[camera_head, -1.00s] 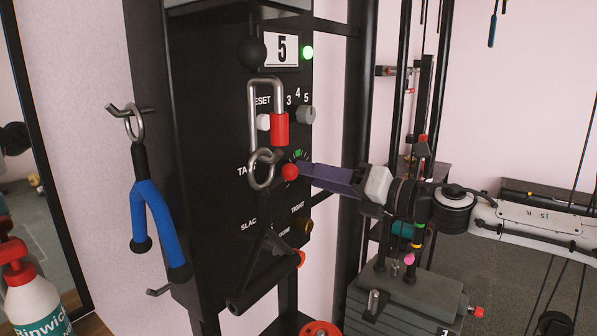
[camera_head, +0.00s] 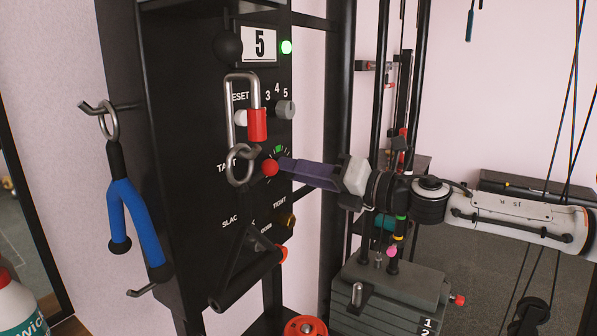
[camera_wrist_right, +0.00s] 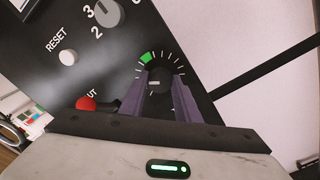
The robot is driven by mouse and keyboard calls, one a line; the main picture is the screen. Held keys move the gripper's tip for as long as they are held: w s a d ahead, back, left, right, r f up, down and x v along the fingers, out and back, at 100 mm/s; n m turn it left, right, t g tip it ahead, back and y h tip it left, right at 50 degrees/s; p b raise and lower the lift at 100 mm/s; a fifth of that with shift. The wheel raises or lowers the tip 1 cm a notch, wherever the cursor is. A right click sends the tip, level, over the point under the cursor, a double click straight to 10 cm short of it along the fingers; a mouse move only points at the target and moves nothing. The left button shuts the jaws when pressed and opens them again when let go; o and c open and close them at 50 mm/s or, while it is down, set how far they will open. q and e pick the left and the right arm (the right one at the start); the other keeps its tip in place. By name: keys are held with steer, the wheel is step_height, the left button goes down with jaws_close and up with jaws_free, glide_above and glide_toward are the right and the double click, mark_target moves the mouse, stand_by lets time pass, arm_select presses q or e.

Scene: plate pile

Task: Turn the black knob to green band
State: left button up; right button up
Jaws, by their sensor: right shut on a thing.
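The black knob (camera_wrist_right: 160,76) sits on the dark panel between the two purple fingers of my right gripper (camera_wrist_right: 164,88) in the right wrist view. A short white mark shows on its face. The green band (camera_wrist_right: 147,57) is on the tick dial around the knob, at its upper left in that view. In the head view the green band (camera_head: 279,149) shows just above the fingertips of my right gripper (camera_head: 284,165), which comes from the right and is shut on the knob. The knob is hidden there behind the fingers and a red ball. My left gripper is not in view.
The red ball (camera_head: 271,167) is close beside the fingertips. A carabiner (camera_head: 238,125) and black handle (camera_head: 245,279) hang in front of the panel. A grey selector knob (camera_head: 285,109) is above. A weight stack (camera_head: 381,295) stands below my right arm.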

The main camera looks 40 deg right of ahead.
steer(key=m, duration=1)
steer(key=shift+m, duration=0.4)
stand_by(0.4)
steer(key=o, duration=1)
steer(key=shift+o, duration=0.2)
